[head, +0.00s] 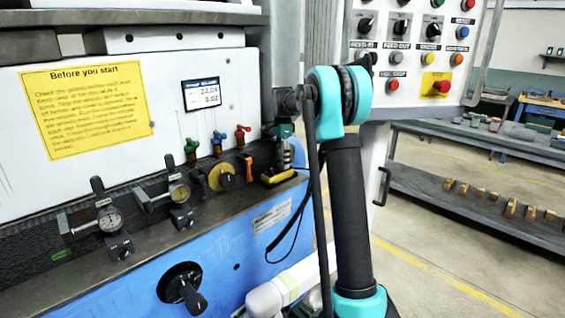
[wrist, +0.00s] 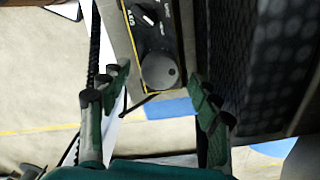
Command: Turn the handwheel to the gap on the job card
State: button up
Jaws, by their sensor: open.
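My gripper (wrist: 158,83) is open in the wrist view, with a dark green finger on each side. Between and beyond its fingertips is a grey round knob (wrist: 160,70) with a small dark dot, apparently the handwheel. It sits on a black plate with yellow edges and white marks. The gap between fingers and knob is hard to judge. In the head view my gripper (head: 283,158) is beside the machine front and hides the knob. I cannot identify a job card.
A yellow notice (head: 85,108) is on the white panel. Coloured valves (head: 216,141), a yellow round knob (head: 226,177) and dial gauges (head: 109,219) line the ledge. A black crank (head: 182,288) is on the blue front.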

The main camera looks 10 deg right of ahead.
jog(key=shift+f, duration=0.65)
jog(key=shift+c, duration=0.6)
jog(key=c, duration=1)
jog(key=shift+c, duration=0.2)
